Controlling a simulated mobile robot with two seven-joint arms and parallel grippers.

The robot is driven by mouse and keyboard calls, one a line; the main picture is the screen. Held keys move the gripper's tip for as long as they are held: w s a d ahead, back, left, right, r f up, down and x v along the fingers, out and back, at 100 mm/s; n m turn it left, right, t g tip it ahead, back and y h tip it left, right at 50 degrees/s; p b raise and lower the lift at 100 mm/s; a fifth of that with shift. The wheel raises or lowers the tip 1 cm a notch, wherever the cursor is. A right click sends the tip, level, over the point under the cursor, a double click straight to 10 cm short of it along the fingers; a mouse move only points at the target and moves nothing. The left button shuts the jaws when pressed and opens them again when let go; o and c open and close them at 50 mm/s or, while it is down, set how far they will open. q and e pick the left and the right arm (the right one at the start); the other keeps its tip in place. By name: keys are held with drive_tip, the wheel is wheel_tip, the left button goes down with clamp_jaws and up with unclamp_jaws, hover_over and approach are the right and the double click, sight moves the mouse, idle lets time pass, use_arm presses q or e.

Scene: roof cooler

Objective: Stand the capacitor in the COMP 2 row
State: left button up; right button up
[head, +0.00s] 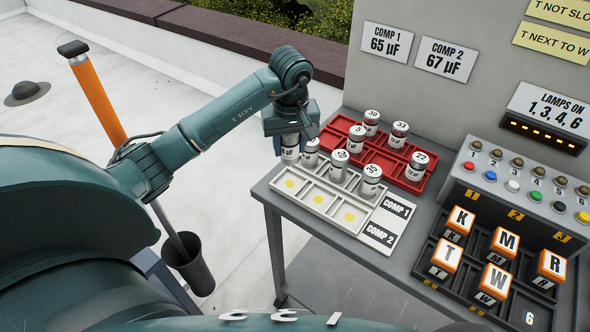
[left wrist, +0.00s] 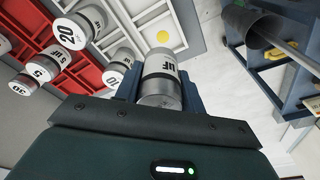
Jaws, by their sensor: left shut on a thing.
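The white tray (head: 311,209) on the table has two rows, marked by the COMP 1 label (head: 397,208) and the COMP 2 label (head: 380,236). In the COMP 2 row I see several empty cells with yellow dots. Capacitors stand in the COMP 1 row, one of them marked 20 (head: 370,183). My left gripper (head: 290,146) is shut on a silver capacitor (head: 290,156) near the tray's left end. The held capacitor also shows in the left wrist view (left wrist: 160,88), its "uF" band visible and its number hidden. My right gripper is not in view.
The red tray (head: 382,166) behind holds several capacitors. Wall signs read COMP 1 65 µF (head: 386,42) and COMP 2 67 µF (head: 445,60). A button panel (head: 525,180) and a black rack (head: 440,277) with lettered orange blocks stand at the right.

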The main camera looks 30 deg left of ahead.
sight(289, 158)
use_arm(q)
wheel_tip(289, 158, down, 4)
drive_tip(key=shift+s, duration=0.15)
wheel_tip(289, 158, down, 4)
drive_tip(key=shift+r+p, duration=0.15)
drive_tip(key=shift+p, duration=0.4)
drive_tip(key=shift+f, duration=0.3)
drive_tip(key=o, duration=0.6)
drive_tip(key=shift+f, duration=0.1)
drive_tip(key=o, duration=0.4)
drive_tip(key=shift+o, duration=0.2)
